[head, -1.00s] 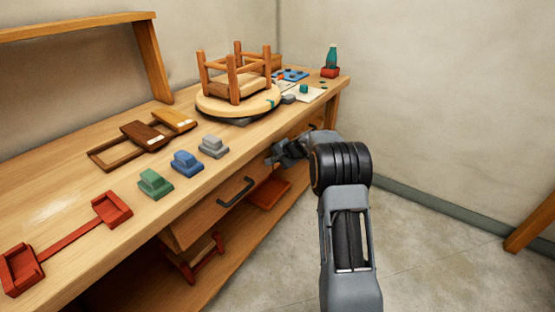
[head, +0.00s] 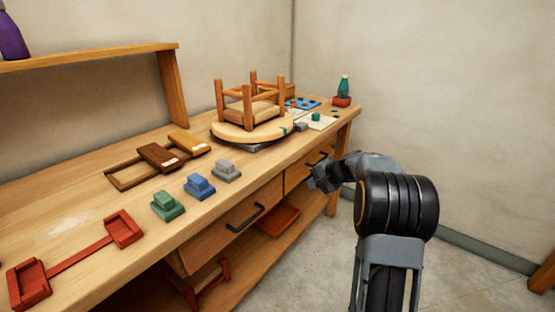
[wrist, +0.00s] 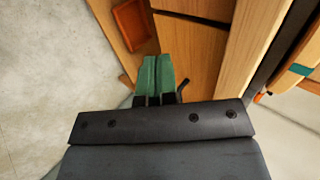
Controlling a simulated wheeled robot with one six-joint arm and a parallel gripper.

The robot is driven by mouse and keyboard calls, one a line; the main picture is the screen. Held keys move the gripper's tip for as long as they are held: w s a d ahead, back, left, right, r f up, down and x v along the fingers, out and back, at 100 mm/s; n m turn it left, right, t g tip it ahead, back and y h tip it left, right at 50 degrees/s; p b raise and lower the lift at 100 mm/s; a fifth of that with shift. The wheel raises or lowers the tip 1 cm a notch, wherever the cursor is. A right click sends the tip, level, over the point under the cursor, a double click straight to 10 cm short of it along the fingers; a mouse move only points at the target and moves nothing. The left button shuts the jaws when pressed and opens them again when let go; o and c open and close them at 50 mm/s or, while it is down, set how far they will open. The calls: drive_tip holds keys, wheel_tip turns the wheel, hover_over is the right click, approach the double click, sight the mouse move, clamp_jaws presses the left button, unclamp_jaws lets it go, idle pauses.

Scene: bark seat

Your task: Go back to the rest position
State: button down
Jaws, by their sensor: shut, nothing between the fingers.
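My gripper (head: 318,181) is in front of the workbench (head: 75,213), beside its drawer fronts and off the top. In the wrist view my gripper (wrist: 157,72) shows green fingers closed together with nothing between them. Behind the fingers lie the drawer fronts, the bench edge and a red-orange tray (wrist: 132,24) on the lower shelf. My arm bends at a black joint at the lower right of the head view.
An upturned wooden stool (head: 252,105) sits on a round turntable (head: 228,131). Green (head: 167,206), blue (head: 199,187) and grey (head: 227,171) blocks line the bench edge. A drawer handle (head: 245,218) juts out.

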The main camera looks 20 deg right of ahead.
drive_tip(key=s+a+f+n+g, duration=0.1)
drive_tip(key=s+f+g, duration=0.25)
drive_tip(key=s, duration=0.25)
drive_tip(key=s+a+r+n+g+h+p, duration=0.1)
drive_tip(key=s+a+r+n+h+p, duration=0.15)
drive_tip(key=s+a+r+p, duration=0.4)
drive_tip(key=s+a+r+n+h+p, duration=0.1)
drive_tip(key=s+a+r+n+p, duration=0.2)
drive_tip(key=s+r+p, duration=0.4)
drive_tip(key=s+a+r+n+h+p, duration=0.2)
drive_tip(key=s+a+r+n+p, duration=0.1)
drive_tip(key=s+r+p, duration=0.4)
drive_tip(key=s+r+n, duration=0.1)
drive_tip(key=s+r, duration=0.2)
drive_tip(key=r, duration=0.2)
drive_tip(key=shift+s+r+t, duration=0.1)
drive_tip(key=shift+t, duration=0.15)
